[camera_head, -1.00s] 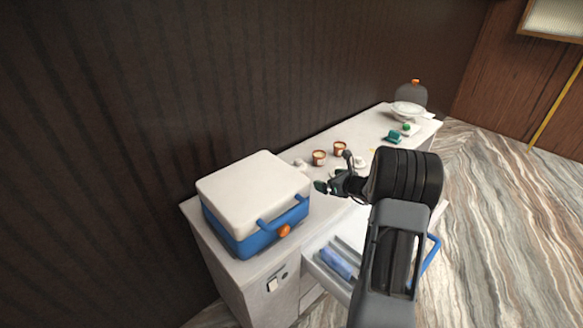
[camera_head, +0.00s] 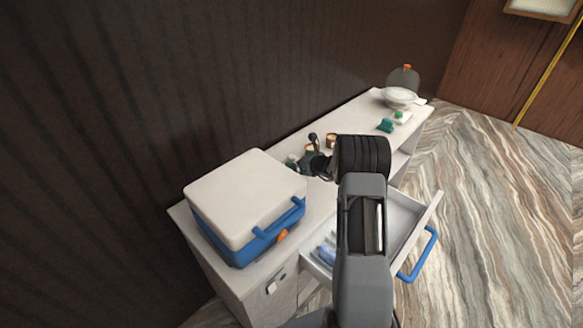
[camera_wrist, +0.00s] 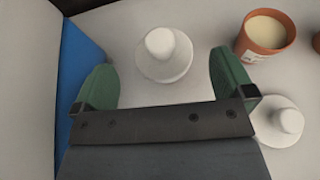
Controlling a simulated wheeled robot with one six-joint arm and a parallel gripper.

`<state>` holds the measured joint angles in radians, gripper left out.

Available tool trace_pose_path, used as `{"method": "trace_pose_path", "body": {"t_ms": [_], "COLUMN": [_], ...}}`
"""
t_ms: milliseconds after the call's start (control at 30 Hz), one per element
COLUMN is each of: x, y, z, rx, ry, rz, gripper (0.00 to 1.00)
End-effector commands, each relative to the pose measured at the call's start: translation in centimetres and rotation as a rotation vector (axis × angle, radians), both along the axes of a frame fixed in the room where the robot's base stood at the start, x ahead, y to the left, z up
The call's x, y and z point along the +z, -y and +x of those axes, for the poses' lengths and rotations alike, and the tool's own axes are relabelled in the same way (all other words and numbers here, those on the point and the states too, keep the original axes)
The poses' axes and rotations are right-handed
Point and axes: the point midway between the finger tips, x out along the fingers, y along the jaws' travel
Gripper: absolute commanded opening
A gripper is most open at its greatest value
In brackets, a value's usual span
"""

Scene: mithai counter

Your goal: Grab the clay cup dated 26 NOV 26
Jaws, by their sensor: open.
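Two clay cups stand on the white counter, one (camera_head: 309,149) close behind my gripper (camera_head: 303,164) and the other (camera_head: 331,140) further right. In the wrist view, a terracotta cup (camera_wrist: 265,33) with a pale filling and a partly visible white label stands upright at upper right, outside the right finger. A sliver of another cup (camera_wrist: 317,42) shows at the right edge. No date is readable. My gripper, with green fingertips (camera_wrist: 165,80), is open and empty. A white knobbed, lid-like piece (camera_wrist: 163,55) lies between and beyond its fingers.
A blue cooler with a white lid (camera_head: 243,195) stands left of my gripper; its blue side (camera_wrist: 80,75) is close to the left finger. Another white knobbed piece (camera_wrist: 284,121) is at right. An open drawer (camera_head: 408,222) juts out in front. A teal object (camera_head: 386,125) sits further right.

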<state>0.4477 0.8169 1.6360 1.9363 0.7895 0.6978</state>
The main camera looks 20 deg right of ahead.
Motion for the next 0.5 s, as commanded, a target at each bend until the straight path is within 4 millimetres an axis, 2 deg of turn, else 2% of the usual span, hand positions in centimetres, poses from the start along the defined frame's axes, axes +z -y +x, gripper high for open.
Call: {"method": "trace_pose_path", "body": {"t_ms": [133, 500], "x": [-0.1, -1.6], "y": [-0.2, -1.4], "z": [0.7, 4.4], "rx": [0.000, -0.002], "ry": [-0.001, -0.001], "rz": [0.000, -0.001], "gripper": [1.00, 1.00]}}
